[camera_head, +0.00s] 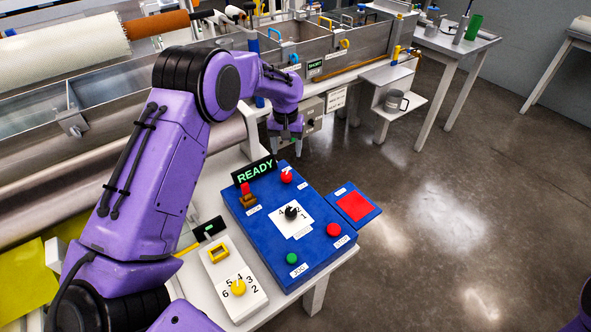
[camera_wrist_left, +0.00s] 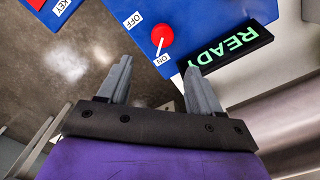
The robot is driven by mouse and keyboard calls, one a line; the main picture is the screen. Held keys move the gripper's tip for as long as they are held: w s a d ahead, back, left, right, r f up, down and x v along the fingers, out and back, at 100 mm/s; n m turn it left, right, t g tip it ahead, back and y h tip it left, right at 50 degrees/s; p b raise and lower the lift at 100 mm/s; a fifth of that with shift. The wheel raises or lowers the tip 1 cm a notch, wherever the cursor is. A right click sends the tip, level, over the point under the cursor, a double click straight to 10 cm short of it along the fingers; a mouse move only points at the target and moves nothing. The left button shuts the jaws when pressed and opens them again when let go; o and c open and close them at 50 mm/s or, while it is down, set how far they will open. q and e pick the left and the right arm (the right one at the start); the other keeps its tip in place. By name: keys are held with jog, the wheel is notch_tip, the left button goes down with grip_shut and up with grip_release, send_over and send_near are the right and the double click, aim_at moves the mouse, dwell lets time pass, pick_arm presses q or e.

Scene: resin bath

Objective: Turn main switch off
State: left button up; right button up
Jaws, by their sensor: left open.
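The main switch is a red round knob (camera_head: 286,176) with a white pointer, at the far corner of the blue control panel (camera_head: 262,225). In the left wrist view the knob (camera_wrist_left: 162,35) sits between OFF and ON labels, and its white pointer is toward ON. My left gripper (camera_head: 287,152) is open and empty, just beyond the panel's far edge, behind the knob in the head view. In the left wrist view its fingertips (camera_wrist_left: 158,66) are spread, with the knob ahead of the gap between them. My right gripper does not show.
A lit READY sign (camera_head: 254,171) stands beside the knob. The panel also carries a red lever (camera_head: 245,190), a black dial (camera_head: 291,212), a red button (camera_head: 334,230) and a green button (camera_head: 292,258). A white box with a yellow dial (camera_head: 238,287) is to the left.

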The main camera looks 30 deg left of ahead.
aim_at(287, 174)
pick_arm(q)
jog(key=f, duration=0.1)
jog(key=s+f+p, duration=0.1)
jog(key=f, duration=0.1)
jog(key=shift+s+f, duration=0.15)
jog(key=f, duration=0.2)
jog(key=f+p, duration=0.1)
jog(key=f, duration=0.3)
jog(key=shift+w+f, duration=0.2)
jog(key=shift+w, duration=0.2)
jog(key=shift+s+f, duration=0.1)
jog(key=shift+f, duration=0.05)
jog(key=shift+s, duration=0.15)
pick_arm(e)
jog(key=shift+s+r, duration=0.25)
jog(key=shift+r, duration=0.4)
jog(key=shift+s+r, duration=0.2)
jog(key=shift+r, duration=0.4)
pick_arm(q)
jog(key=c, duration=1)
